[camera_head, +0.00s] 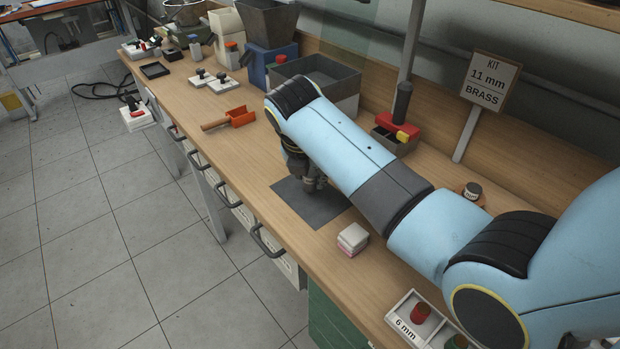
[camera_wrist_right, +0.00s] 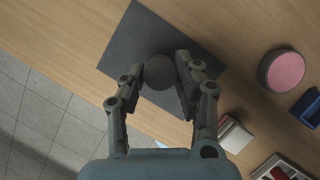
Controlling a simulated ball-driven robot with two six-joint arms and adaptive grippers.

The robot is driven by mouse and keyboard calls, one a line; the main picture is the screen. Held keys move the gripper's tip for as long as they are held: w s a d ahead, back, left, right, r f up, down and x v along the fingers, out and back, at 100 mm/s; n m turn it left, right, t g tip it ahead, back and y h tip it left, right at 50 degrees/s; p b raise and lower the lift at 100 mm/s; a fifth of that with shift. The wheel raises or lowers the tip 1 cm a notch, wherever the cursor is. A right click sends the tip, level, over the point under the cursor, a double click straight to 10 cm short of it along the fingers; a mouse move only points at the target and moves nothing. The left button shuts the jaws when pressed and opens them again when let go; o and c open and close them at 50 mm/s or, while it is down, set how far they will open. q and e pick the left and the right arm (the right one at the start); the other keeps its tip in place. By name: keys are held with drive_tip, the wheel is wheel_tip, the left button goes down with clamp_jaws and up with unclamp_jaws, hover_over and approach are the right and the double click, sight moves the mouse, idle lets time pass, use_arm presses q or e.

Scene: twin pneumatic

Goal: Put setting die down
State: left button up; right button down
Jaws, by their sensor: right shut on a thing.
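The setting die appears as a dark grey round piece (camera_wrist_right: 160,72) between the fingers of my right gripper (camera_wrist_right: 161,80) in the right wrist view. My right gripper is shut on it. A flat dark grey mat (camera_wrist_right: 130,50) lies below on the wooden bench. In the head view my right gripper (camera_head: 312,181) points down over the same mat (camera_head: 312,209), close to its surface. I cannot tell whether the die touches the mat. My arm hides much of the gripper and the die in the head view. My left gripper is not in view.
A white and pink block (camera_head: 352,239) sits right of the mat. A "6 mm" tray (camera_head: 397,323) stands nearer the front right. An orange scoop (camera_head: 240,116) lies to the left. A grey bin (camera_head: 343,90) stands behind. A pink-topped disc (camera_wrist_right: 284,71) shows in the wrist view.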

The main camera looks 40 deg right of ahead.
drive_tip(key=shift+f, duration=0.95)
drive_tip(key=c, duration=0.9)
unclamp_jaws()
drive_tip(key=shift+c, duration=0.2)
drive_tip(key=v, duration=1.2)
drive_tip(key=shift+p, duration=0.45)
